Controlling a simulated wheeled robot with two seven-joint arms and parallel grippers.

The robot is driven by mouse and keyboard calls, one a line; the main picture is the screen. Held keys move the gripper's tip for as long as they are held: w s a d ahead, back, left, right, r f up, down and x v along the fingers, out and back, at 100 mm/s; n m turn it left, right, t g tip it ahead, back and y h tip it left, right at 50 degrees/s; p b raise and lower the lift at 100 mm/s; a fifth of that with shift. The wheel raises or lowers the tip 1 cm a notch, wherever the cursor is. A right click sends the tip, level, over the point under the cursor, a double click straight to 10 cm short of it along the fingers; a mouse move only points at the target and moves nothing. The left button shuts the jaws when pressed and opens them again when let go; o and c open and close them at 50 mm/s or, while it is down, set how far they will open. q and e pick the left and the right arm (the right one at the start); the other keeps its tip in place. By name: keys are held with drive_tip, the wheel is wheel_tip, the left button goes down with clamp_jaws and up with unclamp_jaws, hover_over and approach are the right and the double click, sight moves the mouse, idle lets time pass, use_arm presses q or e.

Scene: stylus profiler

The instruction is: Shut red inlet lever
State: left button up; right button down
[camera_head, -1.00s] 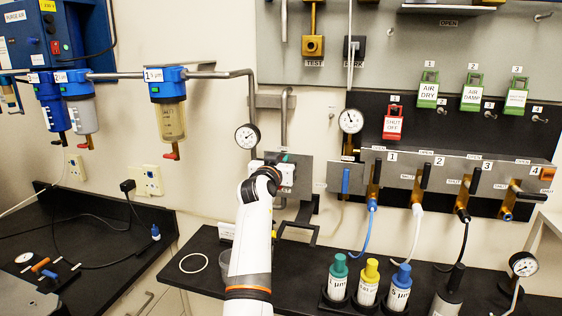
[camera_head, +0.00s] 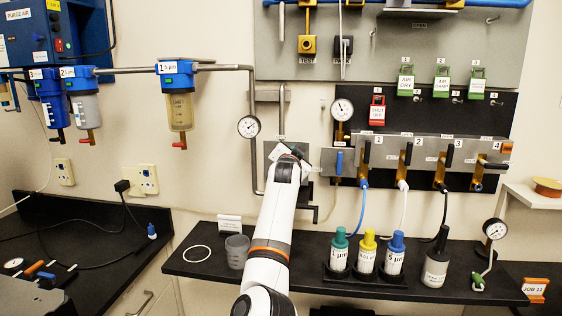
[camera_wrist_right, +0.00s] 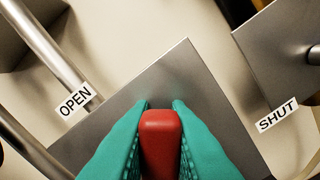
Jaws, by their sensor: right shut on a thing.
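The red inlet lever (camera_wrist_right: 161,140) shows in the right wrist view as a red block in front of a grey metal plate (camera_wrist_right: 195,75). My right gripper (camera_wrist_right: 160,106) has teal fingers shut on it, one on each side. An OPEN label (camera_wrist_right: 76,101) lies up and left of the lever, and a SHUT label (camera_wrist_right: 277,115) lies to the right. In the head view my right gripper (camera_head: 297,151) is at the wall fitting below the round gauge, and the hand hides the lever. My left gripper is not in view.
A gauge (camera_head: 249,127) and a vertical pipe (camera_head: 256,165) are just left of the hand. The numbered valve panel (camera_head: 430,150) is to its right. Bottles with green (camera_head: 339,255), yellow (camera_head: 367,255) and blue (camera_head: 395,258) caps stand on the shelf below.

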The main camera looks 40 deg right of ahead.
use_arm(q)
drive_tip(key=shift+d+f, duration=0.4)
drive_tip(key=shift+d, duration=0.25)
use_arm(e)
drive_tip(key=shift+s+d+f+m, duration=0.3)
drive_tip(key=shift+f+m, duration=0.55)
drive_tip(key=shift+m, duration=0.9)
drive_tip(key=shift+s+d+f+m, duration=0.3)
drive_tip(key=shift+f+m, duration=0.55)
drive_tip(key=shift+m, duration=0.95)
drive_tip(key=shift+s+d+f+m, duration=0.3)
drive_tip(key=shift+f+m, duration=0.55)
drive_tip(key=shift+m, duration=0.9)
drive_tip(key=shift+s, duration=0.1)
drive_tip(key=c, duration=1.6)
unclamp_jaws()
drive_tip(key=shift+o, duration=1)
drive_tip(key=shift+f, duration=0.2)
